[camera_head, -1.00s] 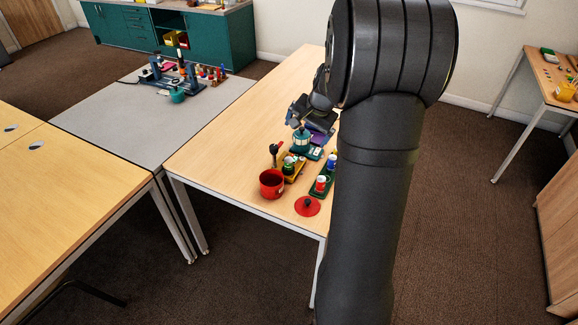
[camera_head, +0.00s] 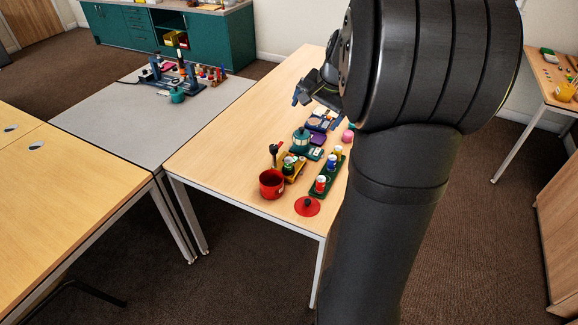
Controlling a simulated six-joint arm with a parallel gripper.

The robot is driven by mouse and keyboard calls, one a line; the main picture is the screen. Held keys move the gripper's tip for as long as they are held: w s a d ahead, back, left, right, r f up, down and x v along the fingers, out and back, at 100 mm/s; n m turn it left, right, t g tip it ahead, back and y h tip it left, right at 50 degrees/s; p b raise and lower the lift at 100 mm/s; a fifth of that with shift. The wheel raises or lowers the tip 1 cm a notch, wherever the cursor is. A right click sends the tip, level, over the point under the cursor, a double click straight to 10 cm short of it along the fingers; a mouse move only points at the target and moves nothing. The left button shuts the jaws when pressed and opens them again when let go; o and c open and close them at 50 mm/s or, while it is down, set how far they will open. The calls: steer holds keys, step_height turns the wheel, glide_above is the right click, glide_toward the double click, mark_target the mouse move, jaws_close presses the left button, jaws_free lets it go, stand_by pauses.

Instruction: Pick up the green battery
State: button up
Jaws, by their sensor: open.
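A small green cylinder (camera_head: 288,169), which looks like the green battery, stands at the yellow tray (camera_head: 301,170) on the wooden table. It has a pale top and is too small to make out in detail. My gripper (camera_head: 300,96) is open, above the table and farther back than the green cylinder, well apart from it. My arm hides part of the gripper, and I see nothing between its fingers.
A red pot (camera_head: 271,184) and a red lid (camera_head: 307,207) are near the front edge. A green tray (camera_head: 327,180) holds red, blue and yellow-marked cylinders. The table's left side (camera_head: 225,150) is clear.

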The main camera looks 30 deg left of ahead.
steer(key=shift+s+d+r, duration=0.1)
steer(key=shift+d+r, duration=0.05)
steer(key=shift+r, duration=0.2)
steer(key=c, duration=1)
steer(key=n+g+h, duration=0.1)
steer(key=n+h, duration=0.3)
steer(key=n, duration=1.5)
glide_above(288, 159)
steer(key=s, duration=0.1)
step_height(288, 159, down, 13)
steer(key=f, duration=0.7)
steer(key=w+f, duration=0.1)
steer(key=f, duration=0.3)
steer(key=shift+d+f, duration=0.1)
steer(key=shift+f, duration=2.65)
steer(key=shift+c, duration=0.2)
